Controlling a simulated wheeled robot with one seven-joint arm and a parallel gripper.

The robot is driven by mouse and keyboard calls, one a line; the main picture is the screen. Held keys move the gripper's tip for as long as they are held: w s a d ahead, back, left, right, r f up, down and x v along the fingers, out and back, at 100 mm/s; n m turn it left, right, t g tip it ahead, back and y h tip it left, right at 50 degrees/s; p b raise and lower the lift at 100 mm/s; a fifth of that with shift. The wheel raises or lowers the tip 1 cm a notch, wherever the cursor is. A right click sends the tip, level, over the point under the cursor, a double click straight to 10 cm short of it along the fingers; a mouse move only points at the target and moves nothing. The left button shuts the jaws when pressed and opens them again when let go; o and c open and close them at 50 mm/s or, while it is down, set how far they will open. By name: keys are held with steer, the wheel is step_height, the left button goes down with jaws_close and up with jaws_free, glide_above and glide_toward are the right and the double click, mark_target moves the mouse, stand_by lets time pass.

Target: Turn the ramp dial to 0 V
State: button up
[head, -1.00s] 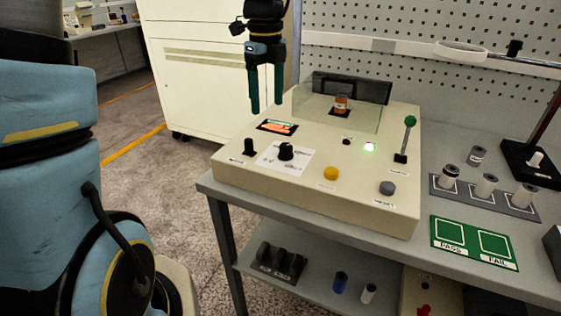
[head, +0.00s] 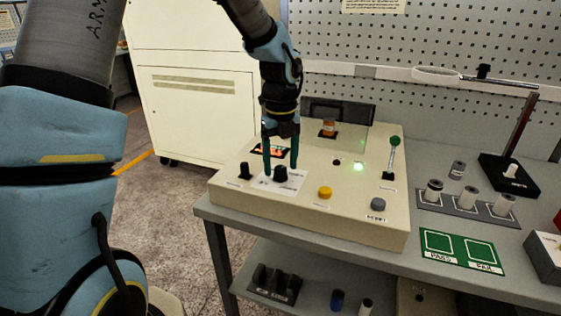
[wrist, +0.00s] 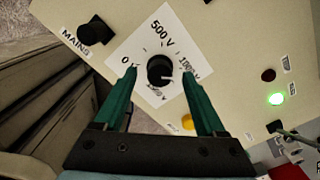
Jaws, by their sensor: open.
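The ramp dial (head: 280,174) is a black knob on a white label plate on the cream console (head: 345,228). In the wrist view the dial (wrist: 160,70) sits between marks reading 0 at left, 500 V at top and what looks like 1000 V at right. A small pale line shows on the knob's lower right, but its exact setting is hard to read. My gripper (head: 281,168) is open above the plate. Its green fingers stand on either side of the dial in the wrist view (wrist: 159,75), with gaps between fingers and knob.
The MAINS knob (wrist: 97,33) is left of the dial. A yellow button (head: 325,192), a grey button (head: 378,204), a lit green lamp (head: 359,166) and a green-topped lever (head: 392,158) lie to the right. A clear guard (head: 350,137) stands behind.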

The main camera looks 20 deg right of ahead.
steer(key=shift+f, duration=0.3)
steer(key=shift+c, duration=0.4)
jaws_close()
